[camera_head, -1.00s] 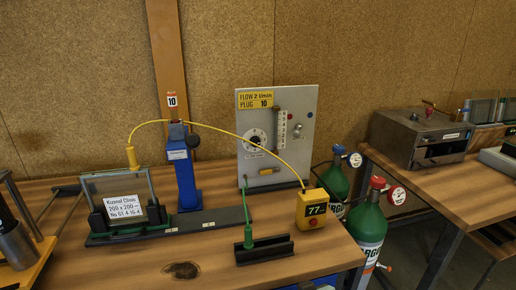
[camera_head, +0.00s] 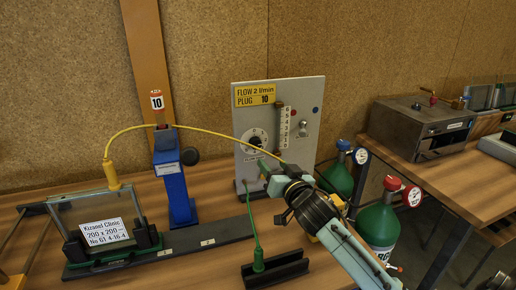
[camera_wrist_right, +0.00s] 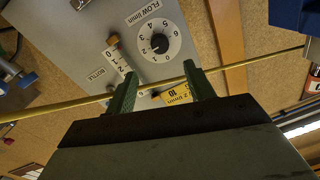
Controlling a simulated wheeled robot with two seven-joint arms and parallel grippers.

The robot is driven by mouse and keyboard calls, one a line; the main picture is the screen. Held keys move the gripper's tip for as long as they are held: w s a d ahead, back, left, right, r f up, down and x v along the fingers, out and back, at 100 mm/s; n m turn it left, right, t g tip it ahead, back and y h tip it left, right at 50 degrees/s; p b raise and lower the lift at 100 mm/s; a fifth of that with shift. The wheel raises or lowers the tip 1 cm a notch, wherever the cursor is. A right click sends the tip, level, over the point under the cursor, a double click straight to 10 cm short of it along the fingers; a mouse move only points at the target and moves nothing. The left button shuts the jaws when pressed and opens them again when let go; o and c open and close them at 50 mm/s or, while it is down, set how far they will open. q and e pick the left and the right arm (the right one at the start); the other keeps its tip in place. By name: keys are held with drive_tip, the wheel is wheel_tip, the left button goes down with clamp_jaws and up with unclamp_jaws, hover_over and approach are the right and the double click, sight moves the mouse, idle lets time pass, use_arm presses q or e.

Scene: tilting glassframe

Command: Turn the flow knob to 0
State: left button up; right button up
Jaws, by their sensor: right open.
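The flow knob (camera_head: 257,140) is a black knob on a white numbered dial, on the front of an upright grey panel (camera_head: 304,90). It also shows in the right wrist view (camera_wrist_right: 159,43), upside down, under "FLOW l/min"; I cannot tell its exact setting. My right gripper (camera_head: 266,170) is in front of the panel, below and slightly right of the knob. In the right wrist view its two green fingers (camera_wrist_right: 158,80) are spread, with nothing clearly held between them. The knob lies beyond the tips, apart from them. My left gripper is not in view.
A yellow hose (camera_head: 219,131) arcs to the panel front and crosses near my right fingers. A blue post (camera_head: 174,185), a glass frame (camera_head: 100,220) and a black rail block (camera_head: 274,269) stand on the table. Green gas bottles (camera_head: 378,226) stand at right.

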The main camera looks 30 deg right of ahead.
sight(257, 146)
drive_tip(key=w, duration=0.3)
drive_tip(key=w+d, duration=0.1)
drive_tip(key=w, duration=0.5)
drive_tip(key=shift+d, duration=0.25)
drive_tip(key=shift+w+d+f, duration=0.1)
drive_tip(key=shift+w, duration=0.6)
drive_tip(key=c, duration=1)
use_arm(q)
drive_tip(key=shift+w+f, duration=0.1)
use_arm(e)
drive_tip(key=shift+o, duration=0.2)
